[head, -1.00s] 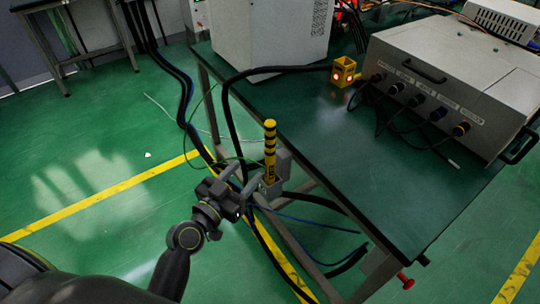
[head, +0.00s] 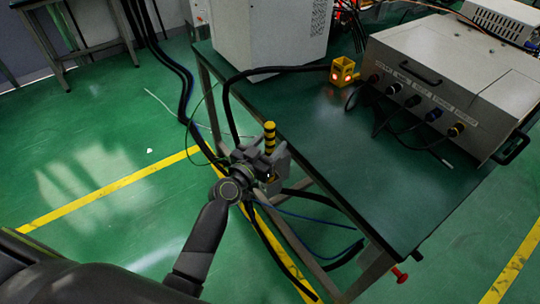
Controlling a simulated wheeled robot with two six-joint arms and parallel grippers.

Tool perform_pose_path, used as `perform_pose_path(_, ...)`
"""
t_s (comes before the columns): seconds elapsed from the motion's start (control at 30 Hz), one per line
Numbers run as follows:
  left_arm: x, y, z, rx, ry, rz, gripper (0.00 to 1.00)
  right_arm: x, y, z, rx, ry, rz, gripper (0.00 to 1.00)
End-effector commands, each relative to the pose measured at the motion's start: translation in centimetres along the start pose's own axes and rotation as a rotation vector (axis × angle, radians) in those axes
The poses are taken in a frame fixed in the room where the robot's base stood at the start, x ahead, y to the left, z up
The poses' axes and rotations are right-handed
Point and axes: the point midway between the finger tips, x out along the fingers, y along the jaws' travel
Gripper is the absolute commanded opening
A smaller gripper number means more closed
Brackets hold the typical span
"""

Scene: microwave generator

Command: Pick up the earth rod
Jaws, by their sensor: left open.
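The earth rod (head: 270,134) is a yellow rod with black bands. It stands upright in a grey holder (head: 283,160) at the near left edge of the green table. Its upper part shows; its lower part is hidden behind my gripper and in the holder. My left gripper (head: 262,157) is open at the rod, just below its banded top. I cannot tell whether its fingers touch the rod. My right gripper is not in view.
A grey box with round connectors (head: 450,85) and a yellow block with red lights (head: 344,72) stand on the green table (head: 340,150). A white cabinet (head: 265,32) stands behind. Black cables (head: 228,105) loop close to the rod. The floor at left is clear.

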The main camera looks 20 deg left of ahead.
Motion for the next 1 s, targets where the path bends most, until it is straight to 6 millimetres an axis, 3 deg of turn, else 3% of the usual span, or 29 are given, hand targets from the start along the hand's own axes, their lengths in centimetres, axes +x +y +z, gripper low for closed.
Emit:
perform_pose_path(0.27,0.32,0.02,0.02,0.000,0.000,0.000,0.51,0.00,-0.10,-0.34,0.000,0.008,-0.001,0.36)
perform_pose_path(0.67,0.29,0.02,0.03,0.000,0.000,0.000,0.00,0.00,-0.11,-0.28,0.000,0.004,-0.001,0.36)
perform_pose_path(1.0,0.30,0.01,-0.09,0.000,0.002,0.000,0.00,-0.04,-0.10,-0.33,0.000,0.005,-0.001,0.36)
